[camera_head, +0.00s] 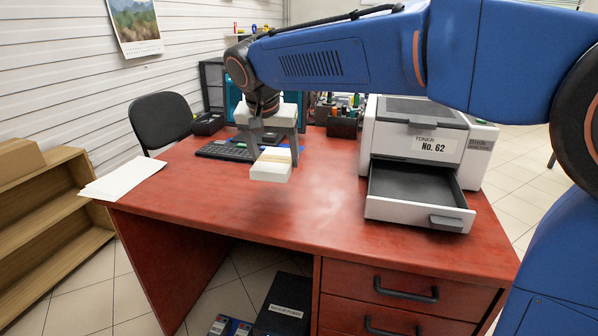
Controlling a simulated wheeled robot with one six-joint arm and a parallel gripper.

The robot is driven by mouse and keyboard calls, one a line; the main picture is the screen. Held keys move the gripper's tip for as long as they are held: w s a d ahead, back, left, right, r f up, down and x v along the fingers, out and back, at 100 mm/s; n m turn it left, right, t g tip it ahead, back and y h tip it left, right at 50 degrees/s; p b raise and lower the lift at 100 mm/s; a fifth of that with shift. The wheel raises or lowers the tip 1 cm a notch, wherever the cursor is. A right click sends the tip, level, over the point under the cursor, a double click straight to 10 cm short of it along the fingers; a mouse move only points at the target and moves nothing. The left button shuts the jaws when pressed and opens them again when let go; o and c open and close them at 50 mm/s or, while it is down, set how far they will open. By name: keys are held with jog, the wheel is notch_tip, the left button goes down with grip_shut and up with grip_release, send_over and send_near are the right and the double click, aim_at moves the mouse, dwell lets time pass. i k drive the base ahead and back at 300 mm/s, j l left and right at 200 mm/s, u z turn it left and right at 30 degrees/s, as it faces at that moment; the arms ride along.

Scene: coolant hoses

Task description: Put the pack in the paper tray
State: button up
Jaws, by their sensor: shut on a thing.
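The pack (271,173) is a small white block with a tan band across its top. My gripper (272,158) is shut on it and holds it over the middle of the desk; its height above the desk is hard to tell. The paper tray (420,206) is pulled out from the front of the printer (416,137), to the right of my gripper. The tray has a dark floor, light walls and a grey handle, and looks empty. The printer carries a label reading "TONER No. 62".
The red desk (250,215) is clear between the pack and the tray. A keyboard (222,150) lies behind the gripper. White sheets (123,178) lie at the left edge. A dark pen holder (342,126) stands beside the printer. A black chair (162,121) is behind the desk.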

aim_at(412, 199)
jog(key=k+l, duration=0.1)
jog(key=l, duration=1.7)
jog(key=k, duration=0.05)
